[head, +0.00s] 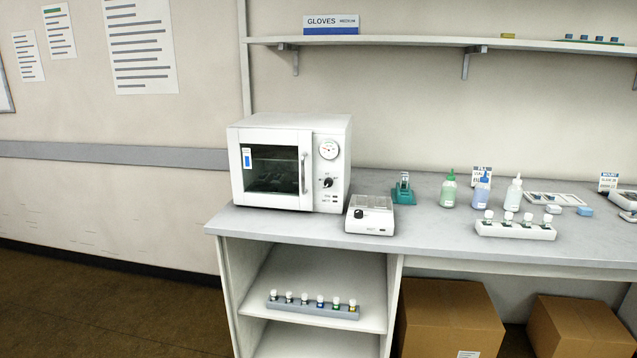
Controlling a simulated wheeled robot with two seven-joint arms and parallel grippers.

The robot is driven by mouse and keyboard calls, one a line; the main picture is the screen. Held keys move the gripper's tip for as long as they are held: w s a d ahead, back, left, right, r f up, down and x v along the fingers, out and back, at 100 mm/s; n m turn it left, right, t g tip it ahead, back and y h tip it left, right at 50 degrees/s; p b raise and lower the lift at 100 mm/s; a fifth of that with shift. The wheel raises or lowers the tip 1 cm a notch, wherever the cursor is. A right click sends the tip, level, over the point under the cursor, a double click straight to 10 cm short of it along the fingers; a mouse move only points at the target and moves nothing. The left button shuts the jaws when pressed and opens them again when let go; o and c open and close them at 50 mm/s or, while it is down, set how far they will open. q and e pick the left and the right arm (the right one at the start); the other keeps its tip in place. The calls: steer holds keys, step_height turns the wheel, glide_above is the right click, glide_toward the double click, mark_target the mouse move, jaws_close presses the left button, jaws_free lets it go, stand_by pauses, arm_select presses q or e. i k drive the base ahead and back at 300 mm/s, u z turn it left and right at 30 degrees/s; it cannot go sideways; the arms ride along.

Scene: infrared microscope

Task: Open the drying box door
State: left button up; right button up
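The drying box (341,165) is a white, oven-like cabinet at the left end of the grey bench. Its door (250,192) is closed, with a dark window (273,170) through which a rack shows dimly. A vertical metal handle (304,173) runs along the door's right side. Right of the door, the front panel has a round dial gauge (329,149), a black knob (328,183) and small switches below it. Neither of my grippers shows in the head view.
A small white device (370,226) with a black knob stands right of the box, near the bench's (425,224) front edge. Bottles and a vial rack (515,231) stand farther right. A shelf (400,40) hangs above. Cardboard boxes (450,317) sit below. Floor at left is clear.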

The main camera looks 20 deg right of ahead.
mark_target(301, 138)
steer(key=u, duration=0.45)
steer(key=k, duration=0.25)
steer(key=z, duration=1.6)
steer(key=i, duration=0.7)
steer(key=u, duration=0.1)
